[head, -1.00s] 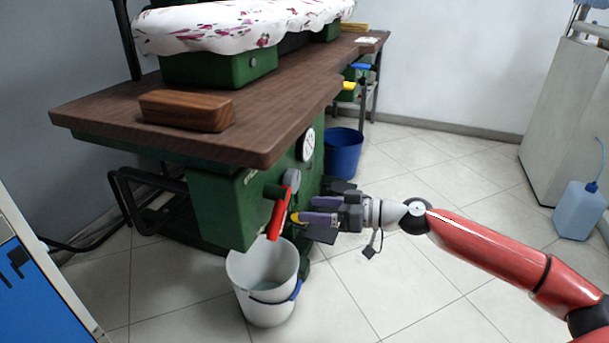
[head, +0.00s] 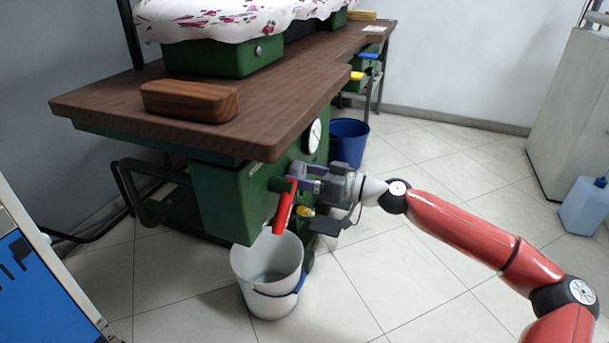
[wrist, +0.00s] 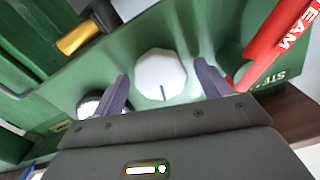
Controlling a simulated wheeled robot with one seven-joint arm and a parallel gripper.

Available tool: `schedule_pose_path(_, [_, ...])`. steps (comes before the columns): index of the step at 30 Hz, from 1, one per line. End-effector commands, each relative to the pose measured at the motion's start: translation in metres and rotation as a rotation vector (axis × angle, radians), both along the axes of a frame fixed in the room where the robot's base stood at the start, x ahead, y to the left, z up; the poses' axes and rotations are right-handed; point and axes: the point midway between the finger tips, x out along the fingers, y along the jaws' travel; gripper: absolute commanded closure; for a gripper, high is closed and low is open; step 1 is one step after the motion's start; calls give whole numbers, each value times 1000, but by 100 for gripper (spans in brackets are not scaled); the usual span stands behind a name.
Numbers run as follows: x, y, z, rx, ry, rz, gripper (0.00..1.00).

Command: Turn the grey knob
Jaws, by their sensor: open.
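The grey knob (wrist: 161,77) is a pale, many-sided dial with a dark pointer line, on the green front panel (wrist: 190,40) of the machine. In the wrist view it sits between the two purple fingers of my gripper (wrist: 160,72), with a gap on each side. My gripper is open and holds nothing. In the head view my gripper (head: 297,176) is at the panel, just above the red lever, and hides the knob. I cannot tell from these views whether the fingertips reach past the knob's face.
A red lever (head: 284,208) stands close to the right finger in the wrist view (wrist: 272,45). A yellow-tipped fitting (head: 305,211) and a round gauge (head: 314,136) are nearby. The wooden tabletop (head: 262,130) overhangs the panel. A white bucket (head: 268,272) stands below.

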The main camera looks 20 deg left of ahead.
Motion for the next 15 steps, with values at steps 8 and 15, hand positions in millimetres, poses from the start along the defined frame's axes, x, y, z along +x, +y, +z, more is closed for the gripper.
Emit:
schedule_pose_path(8, [0, 0, 0, 0, 0, 0, 44])
schedule_pose_path(15, [0, 0, 0, -1, 1, 1, 68])
